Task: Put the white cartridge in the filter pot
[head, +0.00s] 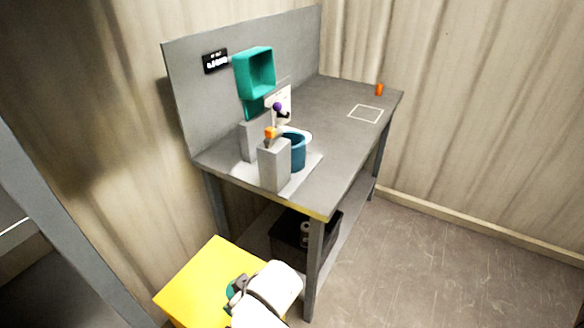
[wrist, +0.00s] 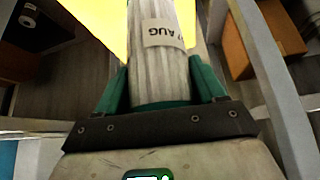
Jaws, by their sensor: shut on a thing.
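A white pleated cartridge (wrist: 160,68) with a dated label reading "AUG" is between the green fingers of my gripper (wrist: 160,85) in the wrist view. The gripper is shut on it, and its far end runs out of the picture. In the head view my gripper (head: 236,289) is low over a yellow surface, in front of the bench, and the cartridge cannot be made out there. A blue open-topped pot (head: 297,152), which looks like the filter pot, stands on the bench between grey blocks. Its inside is mostly hidden.
The grey bench (head: 345,140) has free room at right, with a marked white square (head: 365,114) and a small orange item (head: 379,89). A teal box (head: 255,72) hangs above the pot. Grey blocks (head: 274,168) flank it. A dark crate (head: 290,232) sits below. The yellow surface (head: 200,278) is nearest.

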